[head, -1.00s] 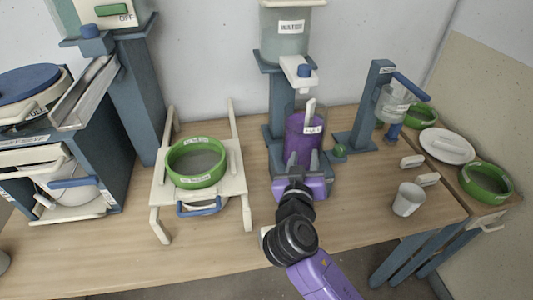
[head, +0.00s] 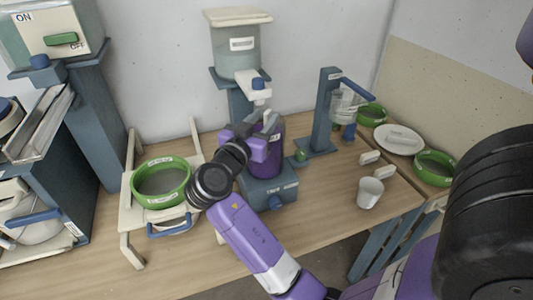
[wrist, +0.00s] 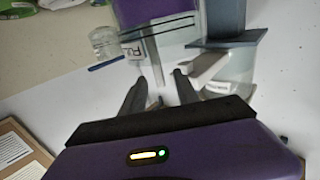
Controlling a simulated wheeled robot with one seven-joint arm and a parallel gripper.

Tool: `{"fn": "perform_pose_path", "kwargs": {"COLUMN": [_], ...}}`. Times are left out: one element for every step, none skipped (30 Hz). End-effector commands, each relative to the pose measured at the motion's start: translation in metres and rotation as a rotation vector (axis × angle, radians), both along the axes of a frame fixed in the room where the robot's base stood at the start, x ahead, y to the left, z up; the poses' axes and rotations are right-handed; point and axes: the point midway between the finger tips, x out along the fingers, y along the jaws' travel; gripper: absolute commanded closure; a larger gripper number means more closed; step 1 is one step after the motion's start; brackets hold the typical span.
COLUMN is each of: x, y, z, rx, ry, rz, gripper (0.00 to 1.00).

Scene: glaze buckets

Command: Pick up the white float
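What looks like the white float is a slim white stick (head: 269,121) standing up out of the purple bucket (head: 268,155). In the wrist view a thin white stick (wrist: 157,66) runs beside a label reading FULL, its end near the gap between my fingertips. My gripper (head: 256,125) is at the bucket's top, in front of the stick and partly hiding it. In the wrist view my gripper (wrist: 162,76) has its two dark fingers apart, with a gap between them. I cannot tell whether either finger touches the stick.
A water tank (head: 236,45) with a white spout (head: 252,80) hangs just above the bucket. A green-rimmed sieve (head: 162,183) sits on a rack at left. A blue stand (head: 325,112) and a white cup (head: 370,192) are at right. The front of the table is clear.

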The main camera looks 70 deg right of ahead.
Motion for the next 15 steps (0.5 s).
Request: {"fn": "perform_pose_path", "kwargs": {"x": [-0.001,-0.001,-0.001,-0.001,-0.001,-0.001,-0.001,-0.001,-0.001,-0.001,-0.001,-0.001,-0.001,-0.001,-0.001], "y": [-0.008,-0.012,-0.017,-0.020,-0.022,-0.025,-0.026,-0.027,-0.027,-0.027,-0.027,-0.027,-0.027,-0.027,-0.027], "z": [0.004,0.003,0.002,0.002,0.002,0.001,0.001,0.001,0.000,0.000,0.000,0.000,0.000,0.000,0.000], "rx": [0.000,0.000,0.001,0.000,0.000,0.000,0.000,0.000,0.000,0.000,0.000,0.000,0.000,0.000,0.000], "ry": [0.001,0.000,0.000,0.000,0.000,0.000,0.000,0.000,0.000,0.000,-0.001,-0.001,-0.001,-0.001,-0.001], "rz": [-0.004,-0.003,-0.002,-0.001,0.000,0.000,0.000,0.000,0.001,0.001,0.001,0.002,0.001,0.002,0.002], "gripper": [0.63,0.63,0.63,0.63,0.63,0.63,0.63,0.63,0.63,0.63,0.63,0.63,0.63,0.63,0.69]}}
